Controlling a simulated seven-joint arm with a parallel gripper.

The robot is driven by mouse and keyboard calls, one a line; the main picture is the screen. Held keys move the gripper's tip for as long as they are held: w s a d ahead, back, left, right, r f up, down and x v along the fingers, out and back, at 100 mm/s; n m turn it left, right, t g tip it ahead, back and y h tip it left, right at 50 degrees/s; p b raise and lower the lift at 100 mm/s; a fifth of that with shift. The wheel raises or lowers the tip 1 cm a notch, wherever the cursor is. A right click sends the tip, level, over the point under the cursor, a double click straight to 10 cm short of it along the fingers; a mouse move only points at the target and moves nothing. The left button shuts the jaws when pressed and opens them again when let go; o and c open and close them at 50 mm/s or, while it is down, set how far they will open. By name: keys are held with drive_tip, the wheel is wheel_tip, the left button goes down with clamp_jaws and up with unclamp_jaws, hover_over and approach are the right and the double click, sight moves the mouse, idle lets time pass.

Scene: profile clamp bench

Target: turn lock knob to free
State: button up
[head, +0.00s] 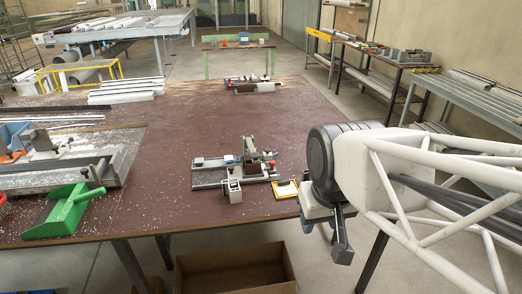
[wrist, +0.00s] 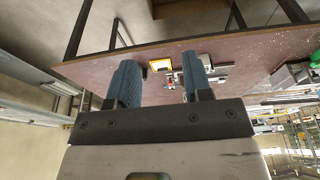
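The profile clamp fixture (head: 240,172) sits on the brown table, a grey base with dark upright parts and small red and blue parts. It is too small to tell which part is the lock knob. My gripper (head: 332,232) hangs beyond the table's right edge, to the right of the fixture and apart from it. In the wrist view my gripper (wrist: 160,68) has its two blue-grey fingers spread, with nothing held between them. There the fixture (wrist: 221,72) is small and far off, partly hidden behind the right finger.
A yellow-framed tray (head: 285,189) lies beside the fixture near the table edge. A grey block (head: 232,190) stands in front of the fixture. A green scoop (head: 65,210) and a machine bed (head: 70,170) are at left. White profiles (head: 125,90) lie behind.

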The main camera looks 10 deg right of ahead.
drive_tip(key=shift+o, duration=0.3)
drive_tip(key=w+n, duration=0.1)
drive_tip(key=w, duration=1.1)
drive_tip(key=shift+r+y, duration=0.3)
drive_tip(key=shift+r, duration=0.15)
drive_tip(key=n+t+y, duration=0.1)
drive_tip(key=n+t, duration=0.1)
drive_tip(key=n, duration=0.2)
hover_over(273, 162)
drive_tip(key=s+d, duration=0.1)
drive_tip(key=s, duration=0.2)
wheel_tip(273, 162, down, 17)
drive_tip(key=shift+d, duration=0.15)
drive_tip(key=shift+f+m+g, duration=0.2)
drive_tip(key=shift+m+g, duration=0.1)
drive_tip(key=shift+x, duration=3.75)
drive_tip(key=c, duration=0.9)
